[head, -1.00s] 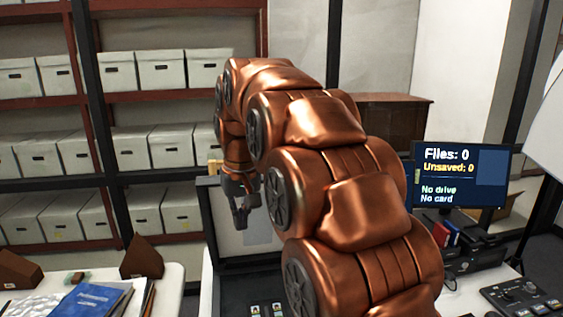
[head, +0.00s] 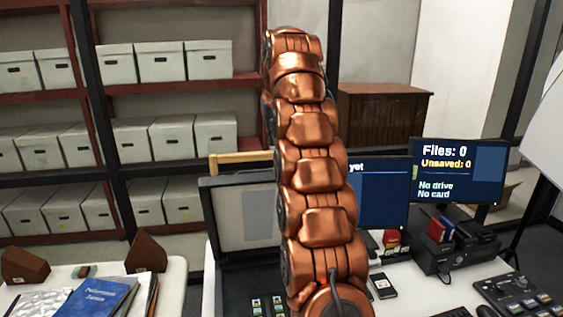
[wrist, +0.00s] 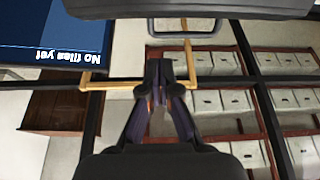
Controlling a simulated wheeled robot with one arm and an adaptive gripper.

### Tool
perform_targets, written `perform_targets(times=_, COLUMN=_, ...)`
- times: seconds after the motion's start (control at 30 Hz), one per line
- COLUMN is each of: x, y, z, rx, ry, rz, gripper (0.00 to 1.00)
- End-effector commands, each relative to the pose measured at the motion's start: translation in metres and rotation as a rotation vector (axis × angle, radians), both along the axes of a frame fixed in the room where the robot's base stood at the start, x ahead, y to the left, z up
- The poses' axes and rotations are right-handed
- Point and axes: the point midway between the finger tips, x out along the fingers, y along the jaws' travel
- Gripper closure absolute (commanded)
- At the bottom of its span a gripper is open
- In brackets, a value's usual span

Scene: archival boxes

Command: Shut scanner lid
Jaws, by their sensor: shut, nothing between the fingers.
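The scanner lid (head: 243,217), a dark frame with a pale grey inner panel, stands open and upright left of my arm in the head view. A tan handle bar (head: 240,158) shows at its top edge. My arm covers the lid's right side. My gripper is hidden behind the arm in the head view. In the wrist view my gripper (wrist: 163,72) is shut and empty, its fingertips overlapping the tan bar (wrist: 215,82). I cannot tell whether they touch it. The scanner base (head: 262,300) with small framed pieces is partly visible below the lid.
Right of my arm stand a "yet" monitor (head: 384,200), a files monitor (head: 460,170), a dark dock (head: 455,247) and a control panel (head: 520,297). A white table (head: 176,285) with books is at left. Box shelves (head: 150,90) and a wooden cabinet (head: 383,115) stand behind.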

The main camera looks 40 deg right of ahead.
Motion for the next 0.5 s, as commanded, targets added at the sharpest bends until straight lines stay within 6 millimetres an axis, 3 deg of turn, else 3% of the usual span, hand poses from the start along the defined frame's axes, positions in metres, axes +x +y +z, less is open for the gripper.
perform_targets(times=0.2, x=0.006, y=-0.028, z=0.011, rx=-0.019, ry=-0.033, rz=-0.029, gripper=1.00)
perform_targets(times=0.5, x=0.011, y=-0.037, z=0.001, rx=-0.026, ry=-0.043, rz=-0.037, gripper=1.00)
